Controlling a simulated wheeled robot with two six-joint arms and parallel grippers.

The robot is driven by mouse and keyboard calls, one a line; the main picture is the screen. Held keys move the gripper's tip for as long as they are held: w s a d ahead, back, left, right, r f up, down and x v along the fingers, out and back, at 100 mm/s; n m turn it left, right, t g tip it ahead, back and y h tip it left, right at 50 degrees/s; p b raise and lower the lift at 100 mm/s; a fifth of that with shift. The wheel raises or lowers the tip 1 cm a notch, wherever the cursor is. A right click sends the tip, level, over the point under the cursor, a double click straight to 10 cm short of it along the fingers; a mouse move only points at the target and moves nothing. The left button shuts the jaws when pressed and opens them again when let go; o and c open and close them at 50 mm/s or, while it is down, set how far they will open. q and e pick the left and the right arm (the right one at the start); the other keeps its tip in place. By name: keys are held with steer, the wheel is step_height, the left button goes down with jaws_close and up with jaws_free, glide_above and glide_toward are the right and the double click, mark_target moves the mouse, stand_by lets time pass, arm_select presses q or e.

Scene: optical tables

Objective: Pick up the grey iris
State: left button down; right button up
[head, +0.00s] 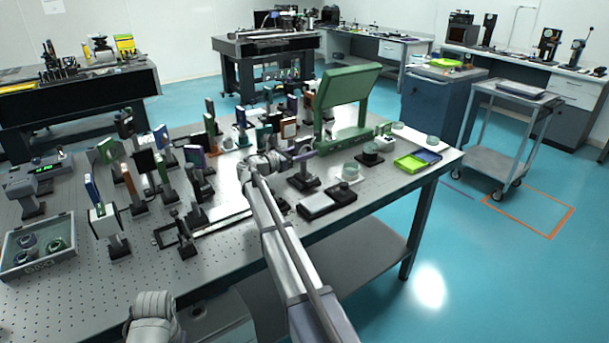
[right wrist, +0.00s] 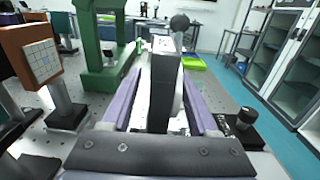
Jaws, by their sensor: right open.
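A dark grey upright piece, which looks like the grey iris (right wrist: 164,88), stands between the two purple fingers of my right gripper (right wrist: 163,92) in the right wrist view. It is seen nearly edge-on, with a lighter rounded part on its right side. The fingers are open, one on each side, with gaps visible. In the head view my right gripper (head: 303,154) is over the table's right half, above a black mount base (head: 304,181). The iris itself is hard to make out there behind the gripper.
A big green stand (head: 343,100) rises just behind the gripper. Several mounted optics crowd the perforated table (head: 370,215) to the left. A black and white box (head: 327,201), a round glass piece on a mount (head: 350,172) and a lime tray (head: 409,163) are nearby.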

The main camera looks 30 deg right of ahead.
steer(key=shift+w+d, duration=0.1)
steer(key=shift+d, duration=0.85)
jaws_close()
stand_by(0.6)
